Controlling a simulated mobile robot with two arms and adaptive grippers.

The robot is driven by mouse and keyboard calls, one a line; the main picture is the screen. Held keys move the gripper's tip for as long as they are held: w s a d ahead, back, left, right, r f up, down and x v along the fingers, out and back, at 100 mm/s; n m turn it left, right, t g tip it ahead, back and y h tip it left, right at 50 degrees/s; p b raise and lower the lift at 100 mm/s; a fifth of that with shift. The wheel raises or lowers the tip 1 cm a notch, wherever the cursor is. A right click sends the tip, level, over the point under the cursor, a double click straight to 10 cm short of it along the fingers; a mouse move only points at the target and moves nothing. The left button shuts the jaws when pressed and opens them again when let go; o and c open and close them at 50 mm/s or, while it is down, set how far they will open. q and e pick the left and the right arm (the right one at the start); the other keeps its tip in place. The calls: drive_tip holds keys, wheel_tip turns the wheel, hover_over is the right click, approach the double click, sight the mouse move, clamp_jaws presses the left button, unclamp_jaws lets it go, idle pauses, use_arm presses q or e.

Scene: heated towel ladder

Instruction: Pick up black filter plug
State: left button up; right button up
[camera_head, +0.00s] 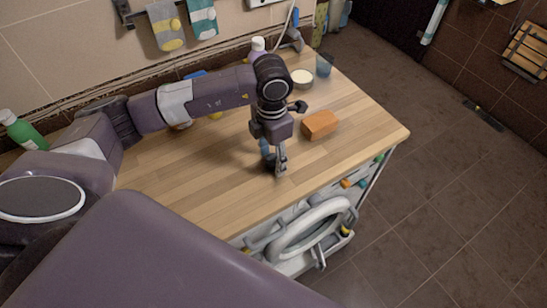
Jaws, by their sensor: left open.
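My left gripper (275,166) points down over the middle of the wooden countertop (190,165), close to its surface. Its fingers are apart. A small black knobbed piece (299,107) shows on the countertop just right of my left wrist, behind the orange block; it looks like the black filter plug, partly hidden by my arm. It is apart from my fingertips. Whether anything dark lies between the fingertips is too small to tell. My right gripper does not show.
An orange block (320,124) lies right of my gripper. A round tin (302,78), a blue cup (324,65) and a white bottle (258,48) stand at the back. A green bottle (22,130) is far left. An open round white door (312,228) juts out below the front edge.

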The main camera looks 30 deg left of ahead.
use_arm(q)
drive_tip(key=c, duration=0.8)
drive_tip(key=shift+c, duration=0.3)
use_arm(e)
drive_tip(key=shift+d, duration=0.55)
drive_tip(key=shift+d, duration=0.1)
use_arm(q)
wheel_tip(320, 180, up, 11)
drive_tip(key=b, duration=0.3)
wheel_tip(320, 180, up, 9)
drive_tip(key=p, duration=0.1)
hover_over(272, 156)
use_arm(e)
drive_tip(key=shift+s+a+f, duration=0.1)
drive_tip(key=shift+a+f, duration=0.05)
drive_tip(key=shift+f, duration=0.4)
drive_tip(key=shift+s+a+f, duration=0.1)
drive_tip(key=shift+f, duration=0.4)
